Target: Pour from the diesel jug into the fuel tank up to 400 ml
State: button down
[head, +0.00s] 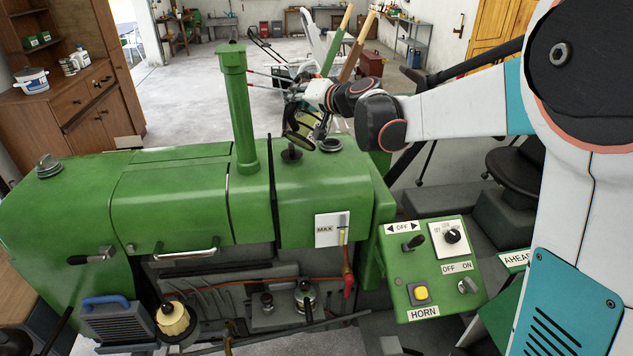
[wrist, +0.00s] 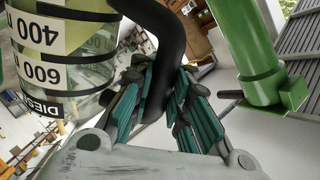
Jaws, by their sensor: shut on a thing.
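My gripper (wrist: 160,100) is shut on the black handle (wrist: 172,35) of the diesel jug. The clear jug (wrist: 85,75) is at the left of the wrist view, with 400 and 600 marks and a DIESEL label, all upside down in that view. In the head view my gripper (head: 302,115) is above the tractor's green hood; the jug is mostly hidden there. A round filler opening (head: 329,145) is on the hood just below. No stream of fuel shows.
The green exhaust pipe (head: 240,115) stands left of my gripper, and is at the right of the wrist view (wrist: 250,50). A dark cap (head: 291,153) is left of the filler. A gauge marked MAX (head: 325,230) is on the tractor's side. A control panel (head: 425,270) is at right.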

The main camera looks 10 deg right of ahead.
jog(key=shift+w+d+f, duration=0.1)
jog(key=shift+d, duration=0.05)
jog(key=shift+w+m, duration=0.1)
jog(key=shift+m, duration=0.2)
jog(key=shift+d, duration=0.1)
dwell(1.1)
